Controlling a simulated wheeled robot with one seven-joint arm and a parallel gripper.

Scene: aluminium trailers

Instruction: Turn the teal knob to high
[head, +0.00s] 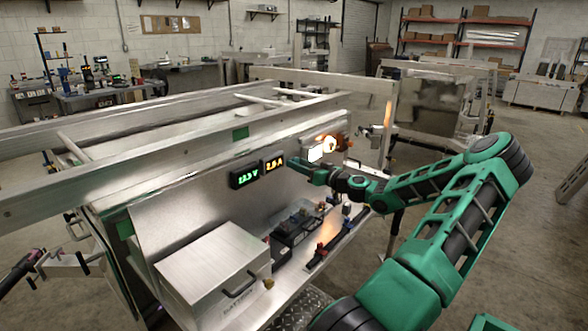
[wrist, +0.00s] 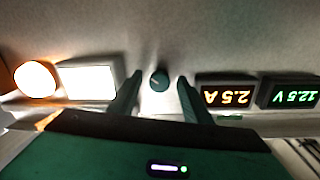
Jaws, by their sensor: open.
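The teal knob (wrist: 159,80) is a small round dial with a pale pointer line, mounted on the metal panel. In the wrist view it sits between the two fingers of my gripper (wrist: 158,88), with a gap on each side. The fingers are open and do not touch it. In the head view my gripper (head: 292,163) reaches the panel just right of the displays, and the knob is hidden there.
An amber 2.5 A display (wrist: 228,96) and a green volt display (wrist: 289,93) sit beside the knob. On its other side are a lit white square (wrist: 90,81) and a glowing orange round lamp (wrist: 36,79). A metal box (head: 212,262) stands below the panel.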

